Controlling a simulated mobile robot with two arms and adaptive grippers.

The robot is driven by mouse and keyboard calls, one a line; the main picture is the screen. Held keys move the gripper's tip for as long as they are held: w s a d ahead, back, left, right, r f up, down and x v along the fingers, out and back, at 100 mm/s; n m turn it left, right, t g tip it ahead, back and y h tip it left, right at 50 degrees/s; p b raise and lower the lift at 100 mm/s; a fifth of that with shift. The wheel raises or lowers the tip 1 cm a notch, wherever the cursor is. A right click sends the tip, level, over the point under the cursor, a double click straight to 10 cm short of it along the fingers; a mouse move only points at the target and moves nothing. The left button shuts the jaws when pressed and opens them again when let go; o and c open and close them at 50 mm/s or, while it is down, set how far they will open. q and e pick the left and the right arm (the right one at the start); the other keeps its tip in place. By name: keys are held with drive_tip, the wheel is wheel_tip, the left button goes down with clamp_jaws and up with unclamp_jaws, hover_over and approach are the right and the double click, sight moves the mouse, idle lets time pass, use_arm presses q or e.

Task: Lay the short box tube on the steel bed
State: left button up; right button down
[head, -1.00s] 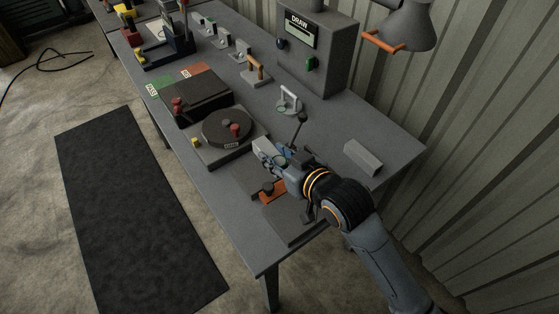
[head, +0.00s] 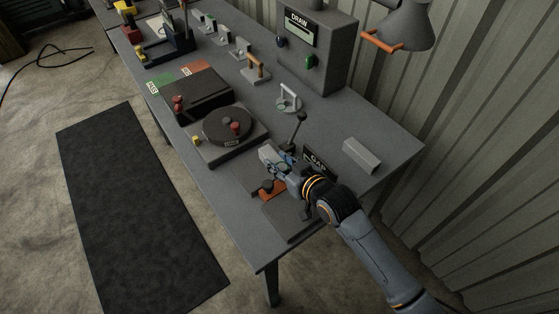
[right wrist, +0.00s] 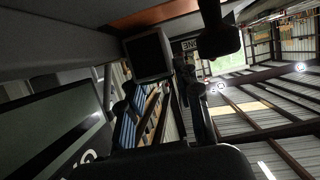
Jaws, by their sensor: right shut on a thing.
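My right gripper (head: 277,164) is shut on a short light-grey box tube (head: 268,153), over the near right part of the bench. In the right wrist view the tube's square end (right wrist: 148,56) shows beyond the fingers. Below and beside the gripper is a dark flat bed (head: 287,224) with an orange block (head: 270,192) and a dark knob on it. My gripper and forearm hide part of this bed. I cannot tell whether the tube touches it. A longer grey box tube (head: 362,155) lies on the bench to the right. My left gripper is out of view.
A black lever (head: 298,130) and a dark lettered sign (head: 318,162) stand close to the gripper. The bench's right corner (head: 400,145) is clear.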

drive_tip(key=shift+f, duration=0.2)
drive_tip(key=c, duration=0.9)
unclamp_jaws()
drive_tip(key=shift+c, duration=0.2)
drive_tip(key=shift+r, duration=0.3)
drive_tip(key=b+v, duration=0.1)
drive_tip(key=v, duration=0.9)
drive_tip(key=shift+s+d+r, duration=0.1)
drive_tip(key=shift+s+d, duration=0.1)
drive_tip(key=shift+s, duration=0.1)
drive_tip(key=shift+s+d+r, duration=0.35)
drive_tip(key=shift+s, duration=0.15)
